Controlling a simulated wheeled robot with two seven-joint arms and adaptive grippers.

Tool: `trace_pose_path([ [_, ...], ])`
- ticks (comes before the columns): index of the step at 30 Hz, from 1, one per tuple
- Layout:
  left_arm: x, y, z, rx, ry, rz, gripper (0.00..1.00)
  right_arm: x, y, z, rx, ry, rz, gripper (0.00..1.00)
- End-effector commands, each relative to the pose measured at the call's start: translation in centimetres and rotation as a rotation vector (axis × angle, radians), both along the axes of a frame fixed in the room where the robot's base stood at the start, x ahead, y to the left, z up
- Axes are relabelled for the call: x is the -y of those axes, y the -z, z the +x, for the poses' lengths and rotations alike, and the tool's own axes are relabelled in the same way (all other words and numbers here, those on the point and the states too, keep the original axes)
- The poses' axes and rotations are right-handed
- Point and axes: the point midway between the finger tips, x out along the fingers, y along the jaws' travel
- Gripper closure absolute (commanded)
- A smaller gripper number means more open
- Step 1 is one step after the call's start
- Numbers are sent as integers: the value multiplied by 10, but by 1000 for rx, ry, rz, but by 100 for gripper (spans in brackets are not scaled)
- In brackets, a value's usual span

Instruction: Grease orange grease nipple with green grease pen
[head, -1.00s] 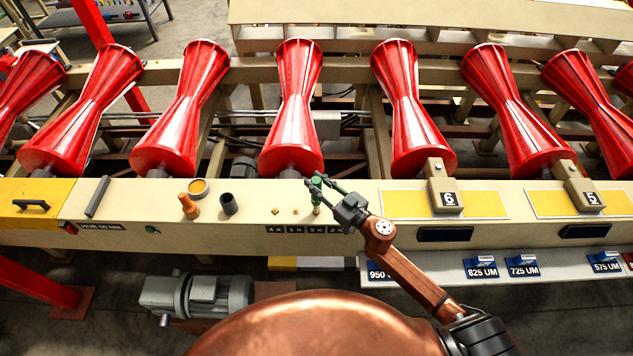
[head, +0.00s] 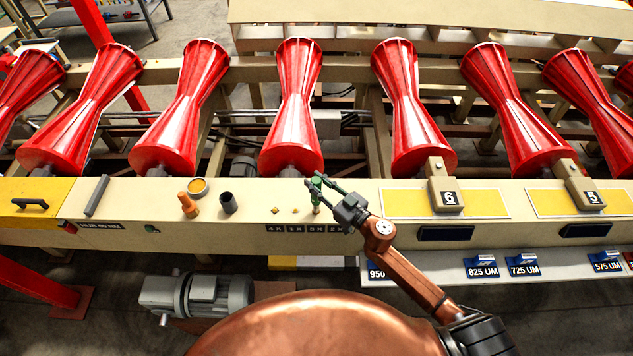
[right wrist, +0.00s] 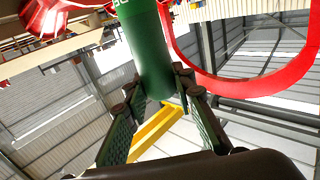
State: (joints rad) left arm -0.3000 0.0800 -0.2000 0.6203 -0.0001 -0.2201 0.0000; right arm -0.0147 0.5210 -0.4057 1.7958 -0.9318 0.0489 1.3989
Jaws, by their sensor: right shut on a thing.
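My right gripper (head: 321,188) is shut on the green grease pen (head: 316,191), above the beige machine ledge in the head view. The pen is roughly upright, with a pale lower end close to the ledge; I cannot tell whether it touches anything. In the right wrist view the green pen (right wrist: 147,55) shows large between the fingertips (right wrist: 157,95). Left of the pen, two tiny yellow-orange fittings (head: 275,210) (head: 295,211) sit on the ledge, above the number labels. They are too small to tell which is the orange grease nipple. My left gripper is not in view.
An orange pen (head: 188,205), a dark pen (head: 229,204) and a round tin (head: 198,187) stand on the ledge (head: 255,225) to the left. Red rollers (head: 293,110) line its far side. Numbered blocks (head: 446,190) stand to the right.

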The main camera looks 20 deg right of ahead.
Motion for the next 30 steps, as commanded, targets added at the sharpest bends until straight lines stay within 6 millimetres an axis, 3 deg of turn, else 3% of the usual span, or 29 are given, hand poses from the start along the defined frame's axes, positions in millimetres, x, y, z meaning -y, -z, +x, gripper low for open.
trace_pose_path([
  [15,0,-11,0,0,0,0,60,0,-9,0,-1,0,0,100],
  [30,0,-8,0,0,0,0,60,0,-5,0,0,0,0,100],
])
